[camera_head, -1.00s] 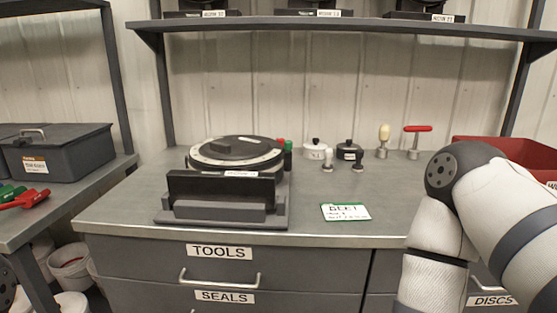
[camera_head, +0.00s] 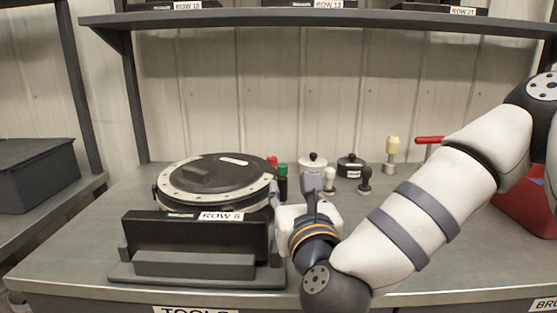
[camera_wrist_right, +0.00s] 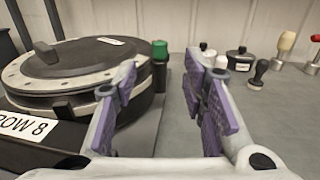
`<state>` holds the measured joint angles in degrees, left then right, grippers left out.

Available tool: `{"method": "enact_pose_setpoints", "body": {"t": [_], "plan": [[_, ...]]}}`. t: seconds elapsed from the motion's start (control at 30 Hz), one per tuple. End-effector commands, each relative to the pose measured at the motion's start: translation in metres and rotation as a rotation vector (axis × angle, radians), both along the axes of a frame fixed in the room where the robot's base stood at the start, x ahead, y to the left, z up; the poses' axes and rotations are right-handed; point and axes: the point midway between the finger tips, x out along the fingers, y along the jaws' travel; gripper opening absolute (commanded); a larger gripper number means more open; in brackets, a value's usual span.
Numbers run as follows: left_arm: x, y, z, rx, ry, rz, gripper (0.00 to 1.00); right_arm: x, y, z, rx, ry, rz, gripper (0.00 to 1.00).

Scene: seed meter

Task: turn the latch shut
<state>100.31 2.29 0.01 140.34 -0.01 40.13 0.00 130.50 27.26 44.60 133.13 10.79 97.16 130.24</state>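The seed meter (camera_head: 235,193) is a round dark unit with a pale rim, on a black stand labelled ROW 8 (camera_head: 150,228) at the left of the bench. A dark raised bar (camera_head: 195,176) lies on its lid; it also shows in the wrist view (camera_wrist_right: 46,52). A small dark block (camera_wrist_right: 62,106) sits at the meter's near rim. I cannot tell which part is the latch. My right gripper (camera_head: 293,188) is at the meter's right side, with purple-padded fingers (camera_wrist_right: 165,85) apart and nothing between them. My left gripper is not in view.
A green-topped post (camera_wrist_right: 160,52) stands just right of the meter, beyond the fingers. A white pot (camera_head: 312,166), a black pot (camera_head: 350,167) and small knobbed tools stand behind. A red bin (camera_head: 525,208) is at the right. A shelf (camera_head: 330,18) spans above.

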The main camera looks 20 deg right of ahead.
Motion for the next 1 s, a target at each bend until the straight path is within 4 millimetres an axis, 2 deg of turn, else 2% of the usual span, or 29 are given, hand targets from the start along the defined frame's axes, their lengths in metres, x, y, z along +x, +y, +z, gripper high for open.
{"method": "enact_pose_setpoints", "body": {"t": [0.4,0.6,0.83,0.87,1.0], "plan": [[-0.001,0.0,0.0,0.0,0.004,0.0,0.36,0.094,-0.012,-0.001,-0.003,-0.001,-0.001,0.39],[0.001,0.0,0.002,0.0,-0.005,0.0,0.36,0.113,-0.014,0.0,-0.003,0.0,0.001,0.39],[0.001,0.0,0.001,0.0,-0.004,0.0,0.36,0.115,-0.014,-0.001,-0.003,0.002,0.002,0.39],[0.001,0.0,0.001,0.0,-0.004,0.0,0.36,0.115,-0.014,-0.001,-0.003,0.002,0.002,0.34],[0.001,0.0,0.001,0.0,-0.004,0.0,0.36,0.114,-0.014,-0.001,-0.003,0.002,0.002,0.02]]}}
